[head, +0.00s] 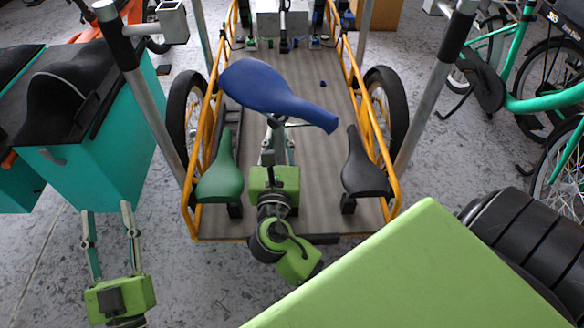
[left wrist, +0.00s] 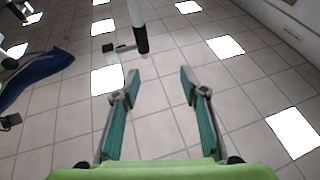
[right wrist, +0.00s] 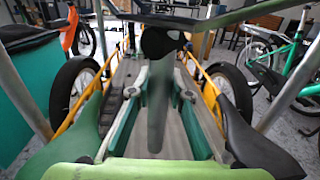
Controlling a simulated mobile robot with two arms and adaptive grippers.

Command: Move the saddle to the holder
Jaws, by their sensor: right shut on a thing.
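The blue saddle (head: 262,88) is up above the cargo bed, nose toward lower right. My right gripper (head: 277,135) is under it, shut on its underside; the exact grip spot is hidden. The right wrist view shows a dark piece (right wrist: 160,42) beyond the fingers. My left gripper (head: 108,220) is open and empty, pointing up at the lower left, apart from the saddle. The blue saddle also shows in the left wrist view (left wrist: 38,68). Green (head: 220,170) and black (head: 362,168) saddles sit on dark mounts at the bed's front. I cannot tell which part is the holder.
The cargo bed (head: 335,110) has yellow side rails and wheels on both sides. A metal post (head: 150,95) with a bracket rises at left, another (head: 430,90) at right. A teal box (head: 115,140) stands left. Green bicycles (head: 545,100) are at right.

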